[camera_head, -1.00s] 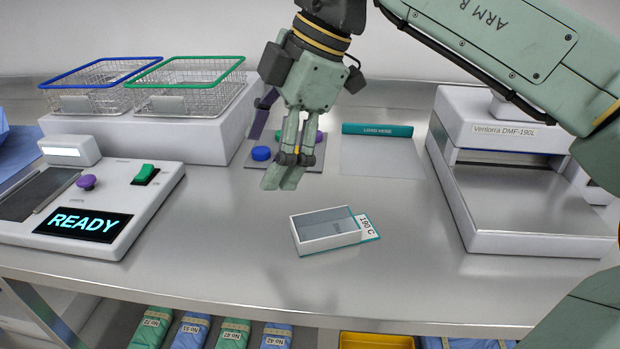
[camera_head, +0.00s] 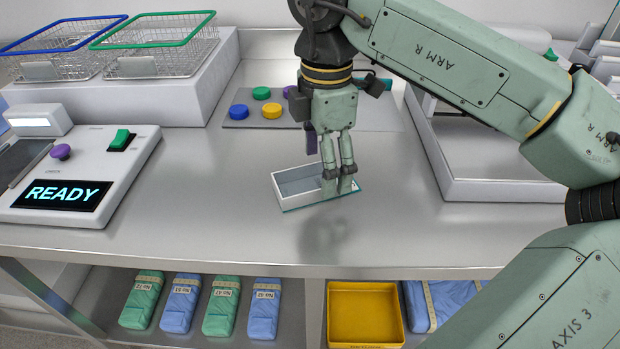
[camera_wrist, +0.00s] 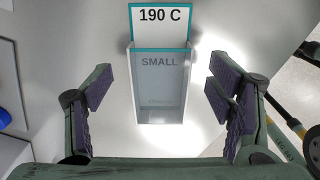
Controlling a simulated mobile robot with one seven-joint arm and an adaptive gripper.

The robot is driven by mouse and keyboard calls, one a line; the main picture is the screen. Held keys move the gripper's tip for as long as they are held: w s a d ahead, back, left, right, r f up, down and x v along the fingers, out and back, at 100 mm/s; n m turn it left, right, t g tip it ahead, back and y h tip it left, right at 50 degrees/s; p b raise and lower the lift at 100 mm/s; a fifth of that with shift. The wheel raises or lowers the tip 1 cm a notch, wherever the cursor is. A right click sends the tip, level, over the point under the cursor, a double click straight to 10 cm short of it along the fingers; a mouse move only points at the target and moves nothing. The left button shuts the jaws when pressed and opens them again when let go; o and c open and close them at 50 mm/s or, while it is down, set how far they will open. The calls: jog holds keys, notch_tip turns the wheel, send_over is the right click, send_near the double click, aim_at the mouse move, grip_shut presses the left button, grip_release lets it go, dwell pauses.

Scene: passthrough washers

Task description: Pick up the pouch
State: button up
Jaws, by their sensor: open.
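A small white open-topped box (camera_head: 296,197) lies on the steel counter, with a teal-edged card at its side. In the wrist view the box (camera_wrist: 158,85) is marked "SMALL" and the card (camera_wrist: 160,22) reads "190 C". I cannot tell for sure whether this is the pouch. My gripper (camera_head: 340,172) points down over the box's right part, its fingers hiding some of it. In the wrist view the fingers are spread, one on each side of the box, with gaps and nothing between the pads.
A control panel (camera_head: 140,160) reading READY stands left; wire baskets (camera_head: 150,50) sit behind it. Coloured buttons (camera_head: 262,93) are at the back, a white machine (camera_head: 470,190) at right. Green and blue packs (camera_head: 222,305) and a yellow tray (camera_head: 365,345) lie on the shelf below.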

jog(key=shift+f, duration=0.95)
jog(key=c, duration=0.9)
jog(key=shift+r, duration=0.15)
jog(key=shift+c, duration=0.2)
